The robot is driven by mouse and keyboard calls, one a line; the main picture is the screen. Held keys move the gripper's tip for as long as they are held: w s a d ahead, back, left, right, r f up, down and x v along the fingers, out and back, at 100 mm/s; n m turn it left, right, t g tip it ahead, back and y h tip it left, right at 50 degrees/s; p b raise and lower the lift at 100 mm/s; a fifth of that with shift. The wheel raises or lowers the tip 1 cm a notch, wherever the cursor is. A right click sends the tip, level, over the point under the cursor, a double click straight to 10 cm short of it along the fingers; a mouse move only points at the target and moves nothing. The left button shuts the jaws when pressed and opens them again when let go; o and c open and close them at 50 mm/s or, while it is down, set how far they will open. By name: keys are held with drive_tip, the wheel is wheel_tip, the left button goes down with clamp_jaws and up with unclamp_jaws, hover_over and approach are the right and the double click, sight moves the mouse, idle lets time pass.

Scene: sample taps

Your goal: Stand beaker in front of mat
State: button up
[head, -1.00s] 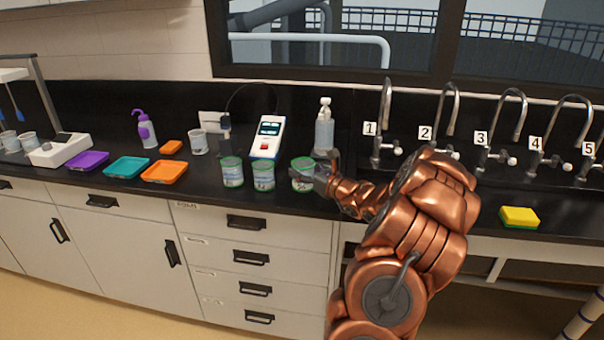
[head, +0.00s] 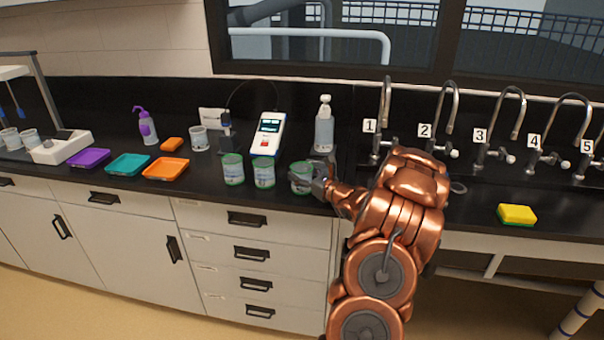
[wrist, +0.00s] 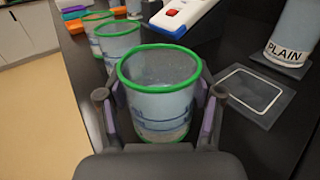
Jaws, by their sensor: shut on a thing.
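My gripper (wrist: 160,108) is shut around a clear beaker (wrist: 158,90) with a green rim. The same beaker shows in the head view (head: 301,178), upright near the counter's front edge, partly hidden by the gripper. I cannot tell whether its base touches the counter. A dark mat (wrist: 250,92) with a white outline lies right of the beaker in the wrist view, in front of a bottle marked PLAIN (wrist: 295,35). Two similar green-rimmed beakers, one nearer (head: 264,173) and one farther left (head: 233,170), stand left of the held one.
A white and blue meter (head: 267,132) stands behind the beakers. Purple (head: 88,158), teal (head: 128,165) and orange (head: 166,169) trays lie to the left. Numbered taps line the right back, with a yellow sponge (head: 517,214) at the right front.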

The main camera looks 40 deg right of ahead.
drive_tip(key=shift+f, duration=0.15)
drive_tip(key=o, duration=1.2)
